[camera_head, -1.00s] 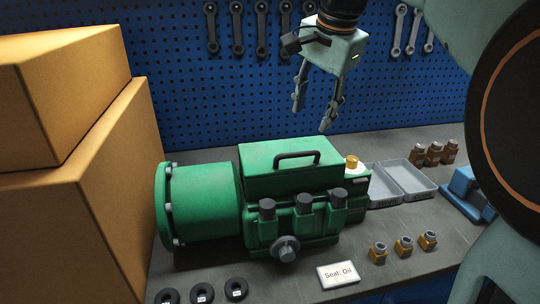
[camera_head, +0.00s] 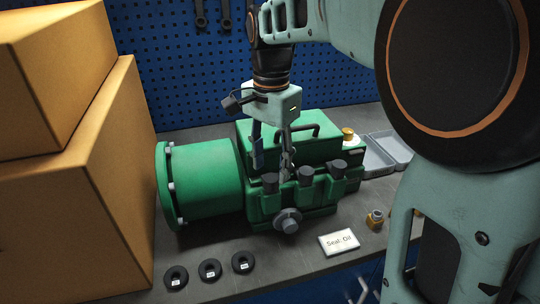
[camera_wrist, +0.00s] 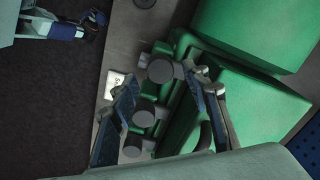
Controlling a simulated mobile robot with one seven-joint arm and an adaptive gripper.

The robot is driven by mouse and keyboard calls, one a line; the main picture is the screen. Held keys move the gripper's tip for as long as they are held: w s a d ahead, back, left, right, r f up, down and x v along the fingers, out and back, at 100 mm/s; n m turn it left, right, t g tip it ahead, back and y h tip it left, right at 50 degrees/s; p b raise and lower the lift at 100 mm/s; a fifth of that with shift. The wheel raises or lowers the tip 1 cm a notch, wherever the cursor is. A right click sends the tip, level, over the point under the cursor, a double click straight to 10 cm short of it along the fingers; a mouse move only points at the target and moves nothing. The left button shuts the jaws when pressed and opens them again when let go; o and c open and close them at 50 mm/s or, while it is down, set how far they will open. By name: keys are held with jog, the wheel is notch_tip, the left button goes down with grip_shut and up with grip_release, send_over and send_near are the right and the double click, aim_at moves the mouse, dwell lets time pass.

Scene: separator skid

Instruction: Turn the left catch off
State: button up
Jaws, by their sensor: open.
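The green separator (camera_head: 200,180) stands on the bench with three dark-capped catches along its front. The left catch (camera_head: 270,183) is upright, nearest the round green drum. My gripper (camera_head: 272,173) points down just above and behind it, fingers apart and empty. In the wrist view, the left catch's round cap (camera_wrist: 160,70) appears between my spread fingertips (camera_wrist: 163,84). I cannot tell whether the fingers touch it. The middle catch (camera_head: 306,174) and right catch (camera_head: 338,168) stand to its right.
A dark round knob (camera_head: 288,220) sticks out of the front below the catches. A black handle (camera_head: 298,131) tops the housing behind my fingers. Cardboard boxes (camera_head: 85,210) stand at the left. A "Seal: Oil" card (camera_head: 339,242) and black rings (camera_head: 210,269) lie in front.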

aim_at(271, 177)
jog(key=shift+f, duration=1.6)
jog(key=c, duration=1.2)
jog(key=shift+o, duration=0.2)
